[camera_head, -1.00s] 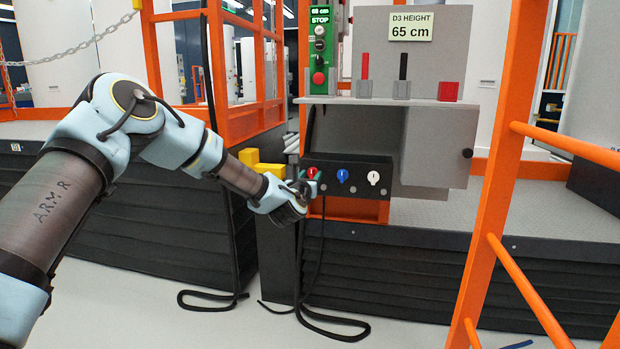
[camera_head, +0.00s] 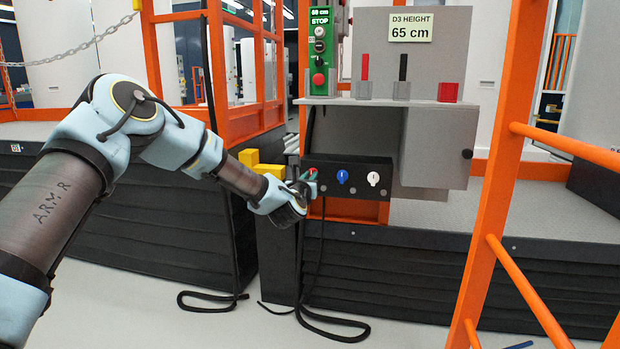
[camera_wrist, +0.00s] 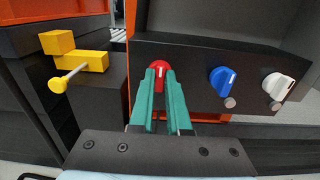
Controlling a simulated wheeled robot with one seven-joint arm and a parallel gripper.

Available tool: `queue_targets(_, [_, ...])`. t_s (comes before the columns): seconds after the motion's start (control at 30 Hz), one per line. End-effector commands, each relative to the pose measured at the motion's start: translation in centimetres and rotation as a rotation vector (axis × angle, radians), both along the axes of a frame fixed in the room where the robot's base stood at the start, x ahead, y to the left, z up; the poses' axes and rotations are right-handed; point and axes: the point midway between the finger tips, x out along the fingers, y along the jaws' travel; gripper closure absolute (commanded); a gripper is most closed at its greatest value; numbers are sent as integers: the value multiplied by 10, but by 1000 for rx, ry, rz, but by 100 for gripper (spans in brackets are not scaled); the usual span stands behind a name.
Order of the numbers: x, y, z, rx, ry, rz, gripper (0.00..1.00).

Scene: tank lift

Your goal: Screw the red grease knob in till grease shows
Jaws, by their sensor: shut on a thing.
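The red knob (camera_wrist: 159,68) sits at the left end of a black panel (camera_wrist: 202,92), in line with a blue knob (camera_wrist: 222,78) and a white knob (camera_wrist: 277,86). My gripper (camera_wrist: 160,80) has its two green fingers closed on the sides of the red knob in the wrist view. In the head view only a sliver of the red knob (camera_head: 312,171) shows above my gripper (camera_head: 309,184). The fingers cover the knob's lower part. I cannot see any grease around it.
A yellow block with a handle (camera_wrist: 75,58) stands left of the panel. A shelf (camera_head: 380,101) with red and black levers juts out above the panel. An orange frame (camera_head: 490,190) rises at the right. Black cables (camera_head: 335,328) hang down to the floor.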

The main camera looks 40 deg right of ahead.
Motion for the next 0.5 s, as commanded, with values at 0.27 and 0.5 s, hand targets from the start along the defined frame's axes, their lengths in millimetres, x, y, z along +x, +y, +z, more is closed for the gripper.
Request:
queue_targets(0.27, [0,0,0,23,-35,0,100])
queue_targets(0.5, [-1,0,0,99,-155,0,100])
